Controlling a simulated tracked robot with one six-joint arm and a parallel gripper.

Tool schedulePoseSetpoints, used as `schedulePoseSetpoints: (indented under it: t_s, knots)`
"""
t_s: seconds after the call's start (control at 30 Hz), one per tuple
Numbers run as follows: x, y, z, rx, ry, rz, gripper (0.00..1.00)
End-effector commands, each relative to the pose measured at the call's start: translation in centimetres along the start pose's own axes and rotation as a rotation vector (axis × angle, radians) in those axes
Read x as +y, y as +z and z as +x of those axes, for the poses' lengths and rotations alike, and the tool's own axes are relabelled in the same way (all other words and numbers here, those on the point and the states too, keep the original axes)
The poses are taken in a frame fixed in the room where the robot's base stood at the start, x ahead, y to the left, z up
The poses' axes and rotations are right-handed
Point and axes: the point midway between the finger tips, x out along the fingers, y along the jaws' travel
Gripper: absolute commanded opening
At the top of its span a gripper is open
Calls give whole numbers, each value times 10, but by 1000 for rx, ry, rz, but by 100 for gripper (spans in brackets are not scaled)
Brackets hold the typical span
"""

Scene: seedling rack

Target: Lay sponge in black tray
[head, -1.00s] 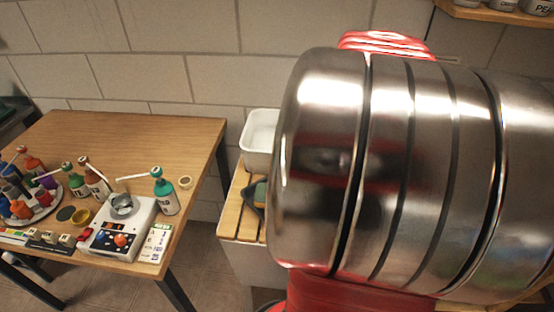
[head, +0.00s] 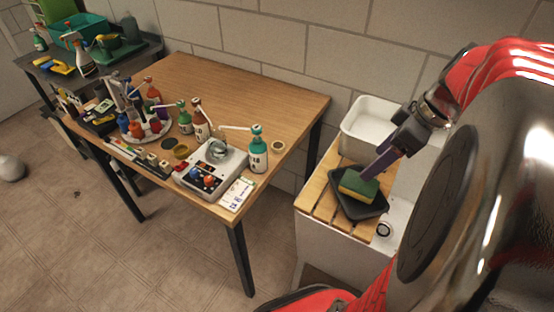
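The sponge (head: 356,187), green on top and yellow below, is over the black tray (head: 371,210) and appears to rest inside it. The tray is shallow and dark, and sits on a slatted wooden board. My gripper (head: 370,178) comes down from the upper right, its purple fingers reaching the sponge's upper right end. The fingers overlap in this view, so I cannot tell whether they are shut on the sponge or just beside it.
A white basin (head: 370,127) stands behind the wooden board (head: 318,196). Left of it is a wooden table (head: 240,92) with bottles, a white device (head: 212,168) and a card. A further bench (head: 130,62) holds a teal bin and spray bottles. Floor shows between table and board.

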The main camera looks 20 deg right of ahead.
Motion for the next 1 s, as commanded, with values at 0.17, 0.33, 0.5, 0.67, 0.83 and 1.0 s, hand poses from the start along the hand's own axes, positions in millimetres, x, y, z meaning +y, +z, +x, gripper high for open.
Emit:
schedulePoseSetpoints:
  t_s: [0.17, 0.33, 0.5, 0.67, 0.83, 1.0]
  knots:
    - [-34, -33, 8, -50, 33, 71, 68]
    - [-66, -56, 16, -77, 82, 149, 68]
    - [-97, -75, 22, -79, 136, 225, 68]
    - [-126, -89, 26, -54, 186, 295, 68]
    - [-156, -100, 30, -5, 231, 370, 68]
    - [-184, -108, 34, 63, 258, 442, 68]
